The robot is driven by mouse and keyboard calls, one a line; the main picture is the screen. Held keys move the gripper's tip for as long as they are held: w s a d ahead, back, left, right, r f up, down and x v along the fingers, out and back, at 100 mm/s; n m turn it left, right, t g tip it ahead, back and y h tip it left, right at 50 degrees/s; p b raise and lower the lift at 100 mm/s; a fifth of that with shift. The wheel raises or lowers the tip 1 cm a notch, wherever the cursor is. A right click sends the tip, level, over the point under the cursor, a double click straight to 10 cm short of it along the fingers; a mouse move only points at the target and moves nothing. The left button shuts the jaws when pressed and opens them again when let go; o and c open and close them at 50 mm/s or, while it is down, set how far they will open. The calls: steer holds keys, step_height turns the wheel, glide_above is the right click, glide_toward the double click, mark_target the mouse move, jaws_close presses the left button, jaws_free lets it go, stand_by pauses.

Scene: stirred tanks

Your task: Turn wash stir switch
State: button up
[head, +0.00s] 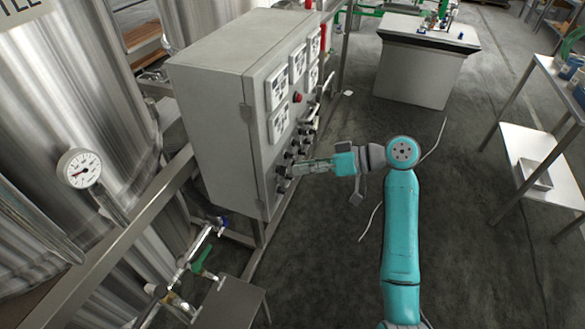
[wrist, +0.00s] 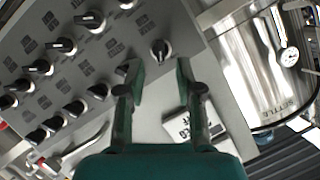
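The grey control cabinet (head: 225,110) stands left of centre in the head view, with rows of black rotary switches on its front. In the wrist view the panel (wrist: 185,25) shows these switches with small labels that I cannot read, so I cannot tell which is the wash stir switch. One switch (wrist: 160,50) with a light pointer lies just beyond my fingertips, roughly centred between them. My gripper (wrist: 159,68) is open and empty, pointing at the panel. In the head view my gripper (head: 291,170) is close to the lower switches; contact is not clear.
Steel tanks (head: 75,110) and a pressure gauge (head: 80,168) are left of the cabinet. Other switches (wrist: 92,20) sit close to the gripper's left. A white-topped bench (head: 425,75) and a steel table (head: 540,165) stand right, with open floor between.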

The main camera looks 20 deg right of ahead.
steer(key=v, duration=0.7)
steer(key=shift+d, duration=0.1)
